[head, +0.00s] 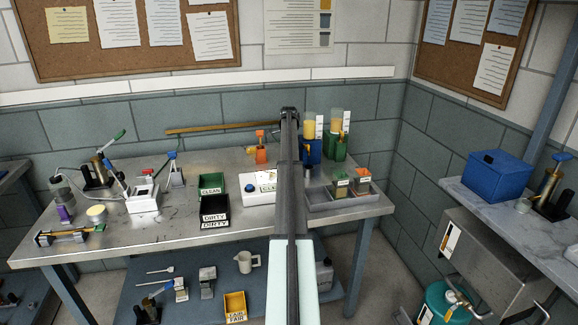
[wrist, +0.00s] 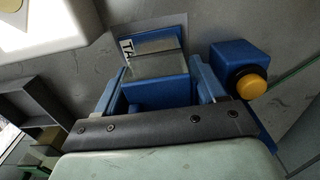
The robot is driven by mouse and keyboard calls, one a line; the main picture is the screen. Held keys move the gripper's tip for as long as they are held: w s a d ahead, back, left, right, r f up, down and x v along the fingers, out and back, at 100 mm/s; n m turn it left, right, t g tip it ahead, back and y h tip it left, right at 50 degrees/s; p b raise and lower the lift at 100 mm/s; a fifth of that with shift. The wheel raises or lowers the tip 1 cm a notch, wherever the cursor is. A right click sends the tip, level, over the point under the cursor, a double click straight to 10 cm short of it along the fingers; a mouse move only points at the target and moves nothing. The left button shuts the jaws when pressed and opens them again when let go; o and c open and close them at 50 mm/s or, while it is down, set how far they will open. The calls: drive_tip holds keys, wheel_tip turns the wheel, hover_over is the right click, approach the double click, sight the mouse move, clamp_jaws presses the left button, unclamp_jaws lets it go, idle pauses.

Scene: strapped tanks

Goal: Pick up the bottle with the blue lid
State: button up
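I cannot make out a bottle with a blue lid for certain. In the head view a small round blue top (head: 250,188) shows at the white box (head: 262,197) on the metal table, left of my arm. A clear tank with yellow contents (head: 310,126) stands in a blue base (head: 312,152) right of my arm. My gripper (wrist: 160,85) shows in the wrist view beyond a dark bar, with blue parts left and right. A blue block with a grey, glassy top lies between them. Whether they grip it is unclear. My arm hides part of the table.
A second tank with a green base (head: 334,148) stands beside the blue one. A grey tray (head: 330,201) is at the table's right. An orange device (head: 261,152) stands at the back. A blue box with a yellow cap (wrist: 240,70) is close to my gripper's right.

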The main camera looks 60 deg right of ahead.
drive_tip(key=c, duration=1)
